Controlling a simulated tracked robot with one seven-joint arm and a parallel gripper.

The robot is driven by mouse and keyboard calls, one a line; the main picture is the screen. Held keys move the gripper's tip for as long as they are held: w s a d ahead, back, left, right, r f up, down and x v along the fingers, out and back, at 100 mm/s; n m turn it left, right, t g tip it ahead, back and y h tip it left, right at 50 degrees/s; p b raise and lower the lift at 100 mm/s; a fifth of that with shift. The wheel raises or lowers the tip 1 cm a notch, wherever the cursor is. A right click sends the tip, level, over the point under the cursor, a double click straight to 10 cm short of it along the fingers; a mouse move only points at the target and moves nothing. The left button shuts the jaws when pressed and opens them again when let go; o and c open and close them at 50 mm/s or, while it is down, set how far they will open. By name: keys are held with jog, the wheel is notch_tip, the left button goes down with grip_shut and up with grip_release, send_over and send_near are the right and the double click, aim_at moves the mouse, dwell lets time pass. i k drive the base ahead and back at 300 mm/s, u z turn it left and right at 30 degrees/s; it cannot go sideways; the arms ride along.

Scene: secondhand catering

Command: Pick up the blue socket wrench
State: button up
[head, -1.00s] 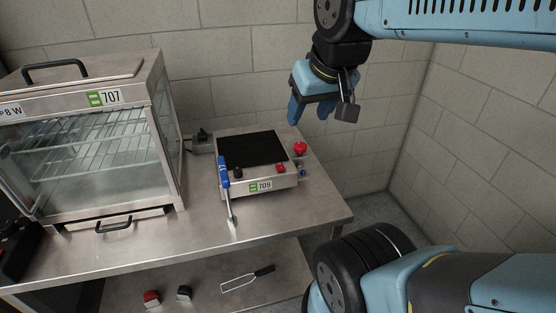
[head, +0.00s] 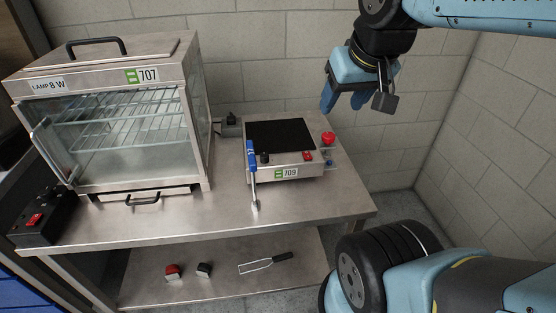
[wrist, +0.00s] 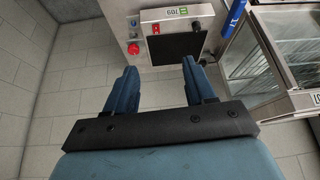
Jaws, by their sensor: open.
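The blue socket wrench (head: 251,158) has a blue handle and a metal shaft that ends low near the table front. It leans or lies against the left front corner of the hot plate marked 709 (head: 285,173); I cannot tell which. Its blue handle also shows at the top right in the wrist view (wrist: 235,14). My gripper (head: 343,99) is open and empty, above and to the right of the hot plate, well apart from the wrench. In the wrist view my gripper (wrist: 158,75) has its two blue fingers spread, pointing toward the hot plate.
A glass display cabinet marked 707 (head: 155,77) stands left of the wrench on the steel table (head: 200,222). A red knob (head: 328,138) rises at the hot plate's right. A black-handled tool (head: 266,263) and two small blocks lie on the lower shelf. Brick walls stand behind and right.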

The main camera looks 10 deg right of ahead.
aim_at(255, 206)
jog(key=z, duration=0.8)
jog(key=k, duration=2.05)
jog(key=u, duration=0.7)
jog(key=i, duration=1)
jog(key=z, duration=0.05)
